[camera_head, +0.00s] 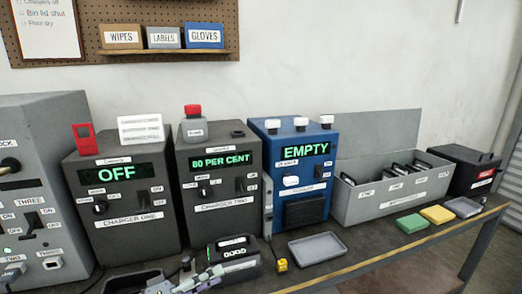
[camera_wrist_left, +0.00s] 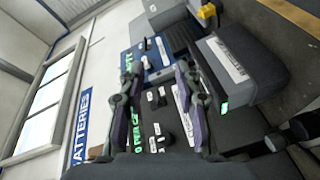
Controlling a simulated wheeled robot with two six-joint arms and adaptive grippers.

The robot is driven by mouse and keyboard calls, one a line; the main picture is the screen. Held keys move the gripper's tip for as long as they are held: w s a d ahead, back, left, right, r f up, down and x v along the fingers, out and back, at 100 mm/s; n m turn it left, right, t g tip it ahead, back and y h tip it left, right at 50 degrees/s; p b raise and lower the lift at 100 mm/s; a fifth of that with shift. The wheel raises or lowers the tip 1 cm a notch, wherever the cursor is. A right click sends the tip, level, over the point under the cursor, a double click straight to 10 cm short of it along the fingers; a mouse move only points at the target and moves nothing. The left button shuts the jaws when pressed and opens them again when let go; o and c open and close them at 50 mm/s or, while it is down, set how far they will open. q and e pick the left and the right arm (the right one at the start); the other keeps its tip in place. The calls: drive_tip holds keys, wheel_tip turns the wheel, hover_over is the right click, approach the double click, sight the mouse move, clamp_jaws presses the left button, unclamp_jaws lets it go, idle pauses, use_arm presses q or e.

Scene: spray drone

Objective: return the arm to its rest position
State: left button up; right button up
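My left gripper (camera_head: 205,278) is low at the front edge of the head view, just in front of the dark battery (camera_head: 234,258) on the bench. In the left wrist view its two fingers (camera_wrist_left: 157,80) stand apart with nothing held between them. Beyond them is the front of charger two (camera_wrist_left: 158,115), with green display text. The battery (camera_wrist_left: 238,68) shows to the right of the fingers, apart from them. Most of my left arm is out of the head view. My right gripper is in neither view.
Charger one (camera_head: 120,205) reads OFF; charger two (camera_head: 217,182) reads 80 PER CENT. A blue unit (camera_head: 303,178) reads EMPTY. A grey tray (camera_head: 318,248), a yellow plug (camera_head: 282,265) and a battery bin (camera_head: 390,195) stand rightward. Bench (camera_head: 395,242) space is narrow.

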use_arm(q)
drive_tip(key=s+a+f+m+g+y, duration=0.15)
drive_tip(key=s+f+y, duration=0.25)
drive_tip(key=f, duration=0.4)
drive_tip(key=s+f+m+g+y, duration=0.2)
drive_tip(key=s+f+m+y, duration=0.1)
drive_tip(key=s+f, duration=0.3)
drive_tip(key=s+a+f+g+y, duration=0.3)
drive_tip(key=s+a+f+y, duration=0.3)
drive_tip(key=s+a+y, duration=0.3)
drive_tip(key=s+a+f+n+g+h+p, duration=0.1)
drive_tip(key=a+f, duration=0.1)
drive_tip(key=f, duration=1)
drive_tip(key=s+a+f+p, duration=0.1)
drive_tip(key=a+f+p, duration=0.1)
drive_tip(key=f, duration=1)
drive_tip(key=s+a+f+g+p, duration=0.1)
drive_tip(key=s+f+p, duration=0.1)
drive_tip(key=s+f, duration=1.1)
drive_tip(key=s, duration=0.4)
drive_tip(key=shift+s+a+f, duration=0.2)
drive_tip(key=shift+s+f, duration=0.05)
drive_tip(key=shift+f, duration=0.05)
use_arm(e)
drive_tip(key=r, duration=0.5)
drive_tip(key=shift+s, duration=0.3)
use_arm(q)
drive_tip(key=shift+n, duration=0.35)
